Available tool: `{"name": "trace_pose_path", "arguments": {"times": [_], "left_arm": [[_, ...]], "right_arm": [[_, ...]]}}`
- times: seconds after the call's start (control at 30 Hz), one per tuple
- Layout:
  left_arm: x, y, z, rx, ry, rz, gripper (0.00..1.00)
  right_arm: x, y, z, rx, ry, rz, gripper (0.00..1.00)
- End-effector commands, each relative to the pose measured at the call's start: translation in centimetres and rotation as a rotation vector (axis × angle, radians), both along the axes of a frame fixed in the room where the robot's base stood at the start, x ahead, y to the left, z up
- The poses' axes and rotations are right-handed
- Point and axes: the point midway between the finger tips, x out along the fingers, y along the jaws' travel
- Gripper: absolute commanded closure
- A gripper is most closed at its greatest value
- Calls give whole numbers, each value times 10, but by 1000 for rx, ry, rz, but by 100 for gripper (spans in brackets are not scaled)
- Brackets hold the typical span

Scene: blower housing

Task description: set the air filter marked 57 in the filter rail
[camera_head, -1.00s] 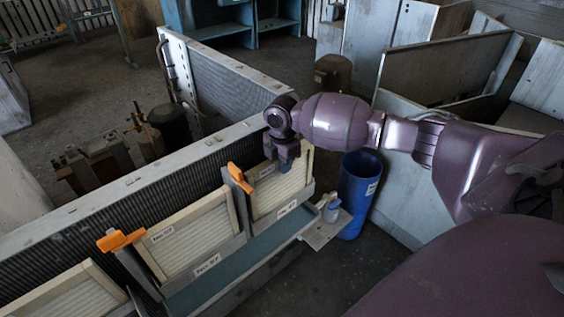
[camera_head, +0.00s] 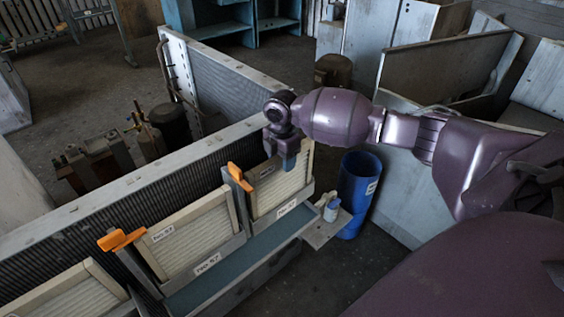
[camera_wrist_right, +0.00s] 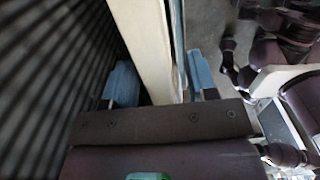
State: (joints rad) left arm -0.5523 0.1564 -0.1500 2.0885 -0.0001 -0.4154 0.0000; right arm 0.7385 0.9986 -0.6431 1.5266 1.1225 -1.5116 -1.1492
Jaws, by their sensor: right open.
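An air filter (camera_head: 187,240) with a pale wooden frame and a label that appears to read 57 stands in the middle of the filter rail (camera_head: 243,260). The rail plate below it seems to carry the same number. Another framed filter (camera_head: 284,190) stands in the right bay; its labels are too small to read. My right gripper (camera_head: 288,160) is at the top edge of this right filter. In the right wrist view its blue fingers (camera_wrist_right: 163,82) are apart, with a pale frame edge (camera_wrist_right: 153,50) between them. My left gripper is not in view.
Orange latches (camera_head: 122,240) and (camera_head: 240,177) sit on the posts between bays. A third filter (camera_head: 75,292) is at the lower left. A ribbed coil wall (camera_head: 110,225) runs behind the filters.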

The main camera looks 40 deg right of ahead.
Motion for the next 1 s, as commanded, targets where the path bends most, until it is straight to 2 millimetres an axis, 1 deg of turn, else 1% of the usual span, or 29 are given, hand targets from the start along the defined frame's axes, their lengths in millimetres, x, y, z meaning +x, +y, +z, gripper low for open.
{"name": "trace_pose_path", "arguments": {"times": [0.03, 0.2, 0.4, 0.5, 0.67, 1.0], "left_arm": [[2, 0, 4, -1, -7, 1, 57], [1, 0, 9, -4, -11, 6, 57], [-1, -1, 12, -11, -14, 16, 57], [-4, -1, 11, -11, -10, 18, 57], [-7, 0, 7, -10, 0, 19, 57], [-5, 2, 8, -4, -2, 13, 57]], "right_arm": [[1, 0, 14, -1, -8, 0, 47], [1, 0, 47, 0, -9, 1, 47], [1, 0, 77, -1, -6, -1, 47], [1, 0, 86, -1, -5, -1, 47], [1, 0, 93, 0, -3, -1, 47], [1, 0, 93, 0, -2, 0, 47]]}}
